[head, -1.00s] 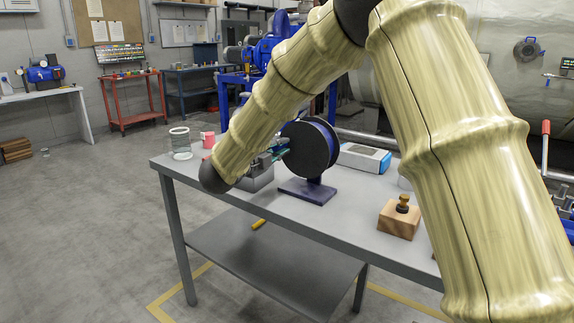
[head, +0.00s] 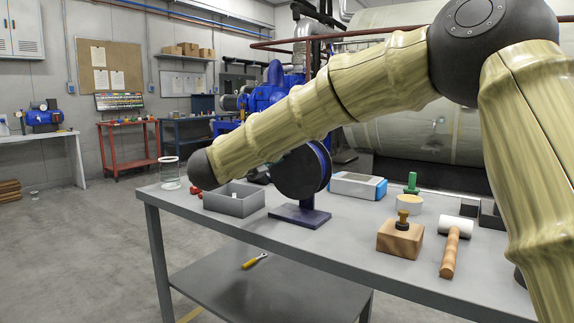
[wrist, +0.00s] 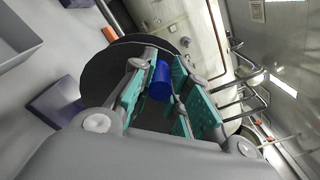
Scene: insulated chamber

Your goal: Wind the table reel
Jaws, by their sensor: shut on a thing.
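The table reel (head: 298,178) stands upright on the grey table, with a dark round disc, a blue rim and a purple-blue stand and base (head: 300,215). In the wrist view the dark disc (wrist: 95,75) fills the area beyond the fingers. A blue cylindrical crank knob (wrist: 160,82) sticks out from it. My gripper (wrist: 162,80), with teal pads, is shut on this knob, one pad on each side. In the head view my arm crosses in front of the reel's upper left and hides most of the gripper and the knob.
A grey open bin (head: 235,203) and a glass jar (head: 170,172) stand left of the reel. A white-blue box (head: 357,185) lies behind right. A wooden block with a knob (head: 400,238) and a mallet (head: 455,240) lie at right. The table's front strip is clear.

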